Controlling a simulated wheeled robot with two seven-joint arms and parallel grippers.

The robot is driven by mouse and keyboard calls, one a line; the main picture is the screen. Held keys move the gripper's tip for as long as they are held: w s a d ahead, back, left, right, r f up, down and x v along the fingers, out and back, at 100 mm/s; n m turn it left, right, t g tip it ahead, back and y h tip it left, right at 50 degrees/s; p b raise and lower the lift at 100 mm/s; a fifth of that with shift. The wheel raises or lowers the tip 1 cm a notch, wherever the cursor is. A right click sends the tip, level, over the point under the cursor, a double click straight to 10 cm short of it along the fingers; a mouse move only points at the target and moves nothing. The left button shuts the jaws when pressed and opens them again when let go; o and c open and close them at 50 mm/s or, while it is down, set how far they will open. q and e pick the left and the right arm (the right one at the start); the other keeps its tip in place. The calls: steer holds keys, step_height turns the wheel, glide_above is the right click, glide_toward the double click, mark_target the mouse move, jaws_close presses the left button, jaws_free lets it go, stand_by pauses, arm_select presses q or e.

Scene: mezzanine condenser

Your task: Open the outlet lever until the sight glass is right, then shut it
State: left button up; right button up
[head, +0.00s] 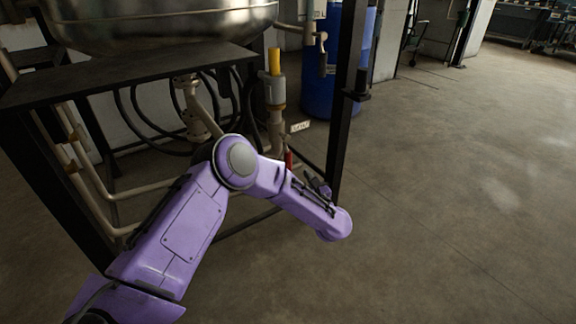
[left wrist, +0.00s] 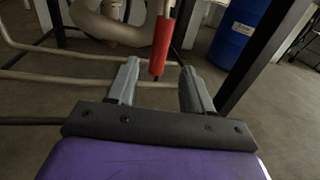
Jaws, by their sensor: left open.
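The red outlet lever (head: 289,159) hangs low under the vessel stand in the head view, partly hidden by my left arm. In the left wrist view the red lever (left wrist: 161,46) points down, its lower end between the fingertips of my left gripper (left wrist: 159,68). Both fingers are open, with a gap on each side of the lever. In the head view my left gripper (head: 316,184) shows only in part, beside the wrist. A yellow-topped fitting (head: 275,64) stands on the pipe above; I cannot tell whether it is the sight glass. My right gripper is not in view.
A steel vessel (head: 165,18) sits above a dark stand with a black post (head: 346,100) close right of the lever. Beige pipes (head: 125,190) run left of my arm. A blue drum (head: 325,95) stands behind. Floor to the right is clear.

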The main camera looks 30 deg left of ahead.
mark_target(289, 165)
arm_select(q)
steer(key=b+x, duration=0.2)
steer(key=x, duration=0.7)
steer(key=shift+w+a, duration=0.25)
jaws_close()
